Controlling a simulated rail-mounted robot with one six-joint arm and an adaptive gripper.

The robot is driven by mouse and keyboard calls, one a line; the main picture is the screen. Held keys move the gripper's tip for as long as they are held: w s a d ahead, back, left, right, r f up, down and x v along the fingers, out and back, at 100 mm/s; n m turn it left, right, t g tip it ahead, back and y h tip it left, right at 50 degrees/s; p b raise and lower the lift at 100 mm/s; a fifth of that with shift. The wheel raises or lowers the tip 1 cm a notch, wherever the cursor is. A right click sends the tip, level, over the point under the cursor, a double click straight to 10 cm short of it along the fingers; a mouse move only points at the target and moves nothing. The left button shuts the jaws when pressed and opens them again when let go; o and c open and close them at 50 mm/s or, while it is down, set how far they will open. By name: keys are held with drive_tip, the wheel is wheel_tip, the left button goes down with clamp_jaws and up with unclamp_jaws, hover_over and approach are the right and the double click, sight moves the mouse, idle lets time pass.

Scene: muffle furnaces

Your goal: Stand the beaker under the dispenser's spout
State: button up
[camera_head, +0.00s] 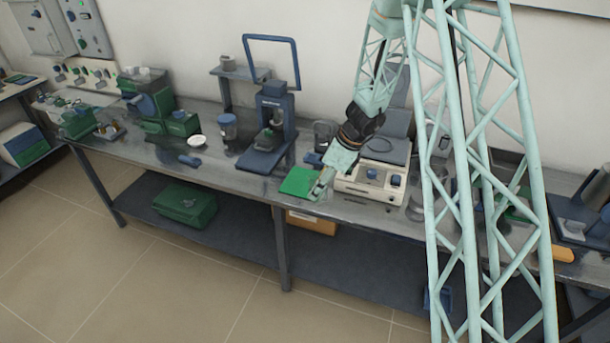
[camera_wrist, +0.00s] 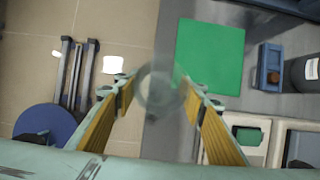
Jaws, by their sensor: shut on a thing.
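My gripper (camera_wrist: 158,98) is shut on a clear glass beaker (camera_wrist: 160,88), seen from above between the two fingers in the wrist view. In the head view my gripper (camera_head: 320,186) is low over the bench's front edge, by the right side of the green mat (camera_head: 297,181). The beaker is hard to make out there.
A white instrument (camera_head: 372,184) stands right of my gripper. A blue stand (camera_head: 268,125) and a blue-lidded jar (camera_head: 228,128) are farther left. The mat is bare. My lattice column hides part of the right bench.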

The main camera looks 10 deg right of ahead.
drive_tip(key=w, duration=0.5)
drive_tip(key=w+a+f+p, duration=0.1)
drive_tip(key=w, duration=0.3)
drive_tip(key=w+p, duration=0.1)
drive_tip(key=w, duration=0.4)
drive_tip(key=shift+w+a+f, duration=0.15)
drive_tip(key=shift+w+f, duration=0.05)
drive_tip(key=shift+w, duration=0.1)
drive_tip(key=shift+f, duration=1.75)
drive_tip(key=shift+f+b, duration=0.1)
drive_tip(key=shift+b, duration=0.2)
drive_tip(key=o, duration=0.8)
drive_tip(key=shift+o, duration=0.2)
drive_tip(key=v, duration=1.2)
drive_tip(key=shift+p, duration=0.45)
